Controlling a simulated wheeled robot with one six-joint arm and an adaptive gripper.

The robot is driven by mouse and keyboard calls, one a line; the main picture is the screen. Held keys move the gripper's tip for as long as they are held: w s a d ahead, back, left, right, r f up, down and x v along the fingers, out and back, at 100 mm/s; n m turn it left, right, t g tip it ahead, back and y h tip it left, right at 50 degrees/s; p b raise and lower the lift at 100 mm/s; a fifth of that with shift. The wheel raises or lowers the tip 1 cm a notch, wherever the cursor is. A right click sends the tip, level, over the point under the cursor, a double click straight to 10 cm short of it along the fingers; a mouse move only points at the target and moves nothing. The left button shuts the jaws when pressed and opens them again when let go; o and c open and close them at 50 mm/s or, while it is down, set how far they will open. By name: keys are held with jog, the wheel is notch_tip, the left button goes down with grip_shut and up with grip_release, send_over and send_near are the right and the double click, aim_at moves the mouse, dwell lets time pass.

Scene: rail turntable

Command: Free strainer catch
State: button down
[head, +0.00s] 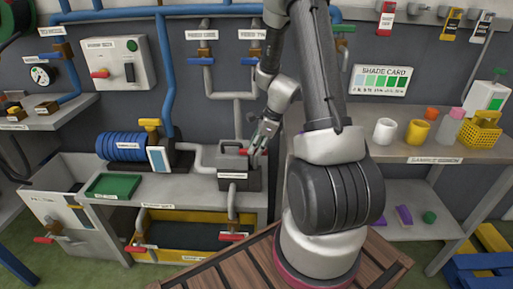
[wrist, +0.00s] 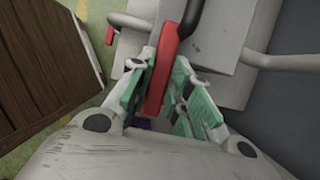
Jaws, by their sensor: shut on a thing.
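The strainer (head: 238,176) is a dark grey box with a lid handle and a label, set on the grey bench in the head view. My gripper (head: 262,137) reaches down at its right side. In the wrist view my gripper (wrist: 163,92) has its green-padded fingers on both sides of a red catch lever (wrist: 166,68), shut on it. The lever's upper end joins a black curved bar (wrist: 209,20). In the head view the fingers hide most of the catch.
Blue and grey pipes (head: 237,105) rise behind the strainer. A blue ribbed filter (head: 122,147) and a green tray (head: 112,186) are to the left. A shelf with cups (head: 384,131) is at the right. A wooden slatted top (head: 217,272) is in front.

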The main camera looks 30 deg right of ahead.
jog(key=shift+n, duration=0.3)
jog(key=n+g, duration=0.1)
jog(key=n, duration=0.2)
jog(key=shift+w+y, duration=0.15)
jog(key=shift+y, duration=0.15)
jog(key=n+g, duration=0.1)
jog(key=n, duration=0.3)
jog(key=shift+g, duration=0.4)
jog(key=n, duration=0.2)
jog(key=n+g, duration=0.1)
jog(key=n, duration=0.1)
jog(key=shift+w+n+g, duration=0.15)
jog(key=shift+n+g, duration=0.15)
jog(key=shift+n+g+h, duration=0.5)
jog(key=shift+n, duration=1.2)
jog(key=shift+w, duration=0.1)
jog(key=c, duration=1.3)
grip_release()
